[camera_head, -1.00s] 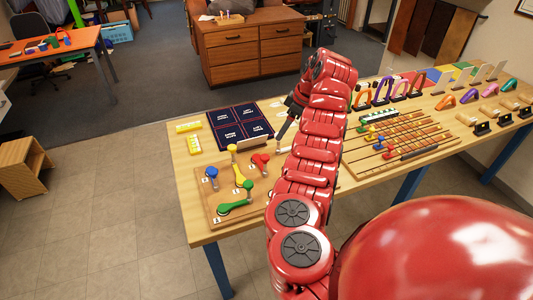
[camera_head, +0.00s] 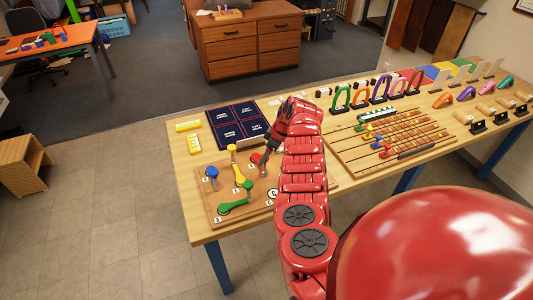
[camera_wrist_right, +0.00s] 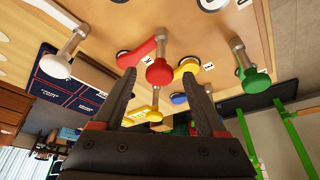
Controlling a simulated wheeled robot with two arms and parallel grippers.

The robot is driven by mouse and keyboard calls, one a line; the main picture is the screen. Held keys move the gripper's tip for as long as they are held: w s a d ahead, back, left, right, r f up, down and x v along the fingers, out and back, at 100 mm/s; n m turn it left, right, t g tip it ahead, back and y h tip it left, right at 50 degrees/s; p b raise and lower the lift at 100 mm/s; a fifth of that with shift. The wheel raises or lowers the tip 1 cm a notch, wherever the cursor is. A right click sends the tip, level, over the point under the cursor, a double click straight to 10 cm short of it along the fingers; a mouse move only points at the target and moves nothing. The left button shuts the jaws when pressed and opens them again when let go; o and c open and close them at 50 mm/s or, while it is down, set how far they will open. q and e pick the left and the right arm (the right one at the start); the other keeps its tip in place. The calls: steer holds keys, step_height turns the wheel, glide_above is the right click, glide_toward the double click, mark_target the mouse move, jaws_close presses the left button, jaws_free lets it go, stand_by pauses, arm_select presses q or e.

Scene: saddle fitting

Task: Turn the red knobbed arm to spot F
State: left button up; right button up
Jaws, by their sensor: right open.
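The red knobbed arm (camera_head: 256,158) sits on the wooden board at the near left of the table. In the right wrist view its round red knob (camera_wrist_right: 159,71) stands up from the red bar. My right gripper (camera_head: 265,164) is just beside the red arm, pointing down. In the right wrist view its open fingers (camera_wrist_right: 159,75) appear on either side of the red knob, with nothing gripped; I cannot tell whether they touch it. A lettered white disc (camera_head: 272,193) shows on the board near my arm. I cannot pick out spot F. My left gripper is not in view.
The board (camera_head: 207,209) also carries a blue knob (camera_head: 212,172), a yellow arm (camera_head: 238,174) and a green arm (camera_head: 236,204). A dark blue mat (camera_head: 238,125) lies behind it. A bead frame (camera_head: 390,140) and coloured arches stand to the right.

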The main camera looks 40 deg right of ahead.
steer(key=shift+c, duration=0.3)
jaws_close()
steer(key=shift+w, duration=0.1)
stand_by(1.0)
